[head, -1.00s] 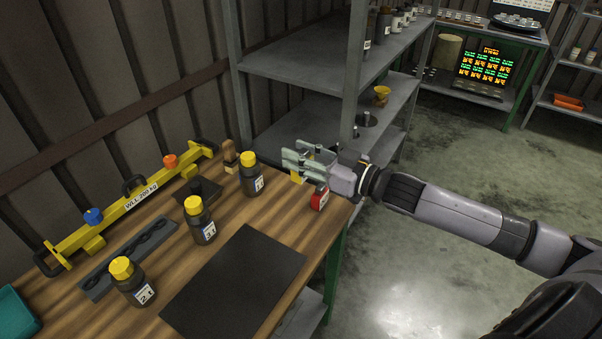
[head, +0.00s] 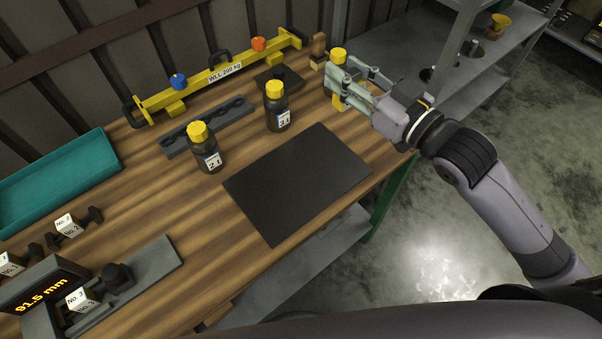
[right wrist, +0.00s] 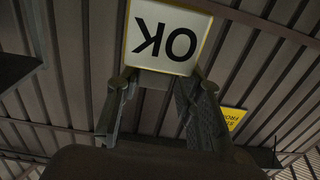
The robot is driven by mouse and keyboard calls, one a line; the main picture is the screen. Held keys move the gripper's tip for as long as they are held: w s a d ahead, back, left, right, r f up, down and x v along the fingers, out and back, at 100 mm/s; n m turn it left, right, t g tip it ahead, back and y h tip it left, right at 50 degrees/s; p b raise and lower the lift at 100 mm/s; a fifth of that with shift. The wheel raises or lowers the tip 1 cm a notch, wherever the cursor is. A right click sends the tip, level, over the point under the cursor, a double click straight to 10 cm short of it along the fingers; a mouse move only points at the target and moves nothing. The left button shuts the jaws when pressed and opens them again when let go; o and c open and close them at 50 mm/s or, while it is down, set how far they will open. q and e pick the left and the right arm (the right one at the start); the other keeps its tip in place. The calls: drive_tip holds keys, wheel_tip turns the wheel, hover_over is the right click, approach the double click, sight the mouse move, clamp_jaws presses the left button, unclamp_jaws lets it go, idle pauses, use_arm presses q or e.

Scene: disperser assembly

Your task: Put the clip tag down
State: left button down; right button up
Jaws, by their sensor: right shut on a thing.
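My right gripper (head: 338,80) is over the back right part of the wooden table. It is shut on the clip tag, a white plate with a yellow edge and the word OK. In the right wrist view the tag (right wrist: 165,38) is between the fingertips (right wrist: 160,78), its lettering upside down. In the head view a yellow part of the tag (head: 337,103) shows below the fingers; whether it touches the table I cannot tell. My left gripper is not in view.
A yellow-capped bottle (head: 338,55) stands right behind the gripper. Bottles 3.1 (head: 278,110) and 2.1 (head: 207,150) stand further left. A yellow lifting beam (head: 205,82) lies along the back. The dark mat (head: 298,183) is bare. A teal tray (head: 60,175) is at left.

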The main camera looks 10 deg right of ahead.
wheel_tip(320, 180, down, 20)
drive_tip(key=shift+s+a+r+b, duration=0.1)
drive_tip(key=shift+s+b, duration=0.05)
drive_tip(key=shift+b, duration=0.25)
drive_tip(key=o, duration=1.2)
drive_tip(key=shift+c, duration=0.2)
drive_tip(key=shift+b+v, duration=0.55)
drive_tip(key=shift+v, duration=5.45)
